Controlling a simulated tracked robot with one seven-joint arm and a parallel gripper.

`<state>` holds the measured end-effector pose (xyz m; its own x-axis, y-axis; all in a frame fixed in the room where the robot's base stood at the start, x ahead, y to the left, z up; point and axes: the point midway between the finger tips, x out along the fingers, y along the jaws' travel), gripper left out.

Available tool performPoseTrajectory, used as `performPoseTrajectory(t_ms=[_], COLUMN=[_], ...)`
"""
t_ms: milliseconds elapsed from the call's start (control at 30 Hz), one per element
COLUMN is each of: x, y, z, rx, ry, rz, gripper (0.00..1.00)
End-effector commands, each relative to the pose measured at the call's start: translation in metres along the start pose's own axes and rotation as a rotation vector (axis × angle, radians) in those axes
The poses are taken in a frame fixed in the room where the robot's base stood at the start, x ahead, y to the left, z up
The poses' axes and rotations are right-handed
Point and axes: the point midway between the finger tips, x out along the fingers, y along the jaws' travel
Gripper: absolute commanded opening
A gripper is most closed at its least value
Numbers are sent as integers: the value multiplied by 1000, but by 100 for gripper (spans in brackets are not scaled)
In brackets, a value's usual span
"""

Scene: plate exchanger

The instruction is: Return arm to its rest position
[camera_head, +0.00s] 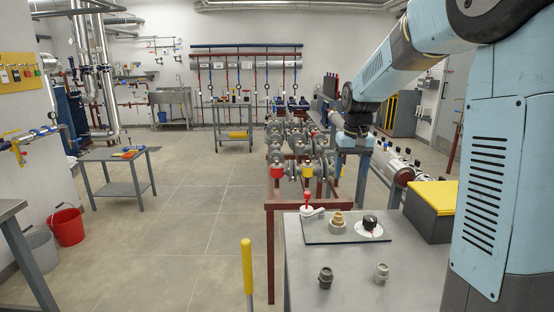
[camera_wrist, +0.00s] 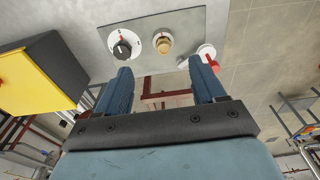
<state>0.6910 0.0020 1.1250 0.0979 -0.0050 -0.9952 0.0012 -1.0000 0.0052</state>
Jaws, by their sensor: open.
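My gripper is open and empty. In the wrist view my gripper (camera_wrist: 162,88) shows as two blue fingers spread apart, with a gap between them. The panel plate (camera_wrist: 190,25) with a black knob (camera_wrist: 122,49), a brass fitting (camera_wrist: 162,43) and a red-handled white valve (camera_wrist: 205,58) lies beyond the fingertips, apart from them. In the head view my blue arm reaches in from the right, and its wrist end hangs above and behind the panel plate (camera_head: 320,236). The fingers are hard to make out there.
A grey bench (camera_head: 410,285) holds two loose fittings, one dark (camera_head: 326,277) and one grey (camera_head: 381,273). A yellow-lidded black box (camera_head: 432,208) stands to its right. Pipes and valves (camera_head: 290,160) stand behind. The floor at left is open, with a red bucket (camera_head: 68,228) by the wall.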

Motion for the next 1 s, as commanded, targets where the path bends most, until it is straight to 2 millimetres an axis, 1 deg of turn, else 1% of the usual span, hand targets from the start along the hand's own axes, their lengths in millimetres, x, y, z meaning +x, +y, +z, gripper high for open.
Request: performPoseTrajectory(t_ms=[33, 200, 400, 500, 733, 1000], x=[-12, -40, -65, -74, -87, -89], y=[0, 0, 0, 0, 1, 1], z=[13, 53, 101, 126, 183, 247], rx=[0, 0, 1, 1, 2, 2], ry=[20, 74, 139, 170, 244, 329], rz=[1, 2, 3, 3, 2, -1], gripper=[69, 69, 69, 69, 69, 69])
